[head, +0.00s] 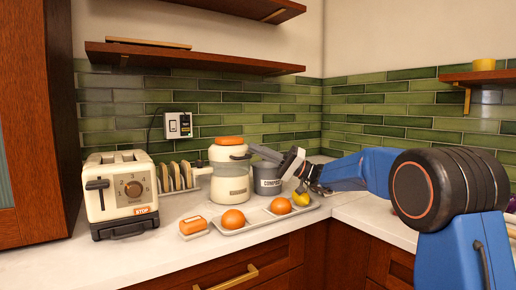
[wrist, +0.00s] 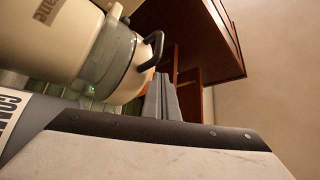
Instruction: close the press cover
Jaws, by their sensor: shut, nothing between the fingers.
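The press (head: 230,178) is a cream machine with a clear band, standing on the counter. Its cream upper part, seemingly the cover (head: 229,152), has an orange piece on top and a dark handle at the right. I cannot tell whether the cover is fully down. My gripper (head: 256,150) reaches in from the right, above the compost bin, close to the press's upper right side. In the wrist view the press (wrist: 55,40) fills the upper left, with its black handle (wrist: 153,48) just above my shut, empty fingertips (wrist: 167,76). Contact with the handle is unclear.
The grey compost bin (head: 268,180) stands right of the press under my gripper. A tray (head: 262,217) with oranges and a lemon lies in front. A toaster (head: 122,192), a rack of bread slices (head: 176,178) and an orange-topped box (head: 193,228) stand left.

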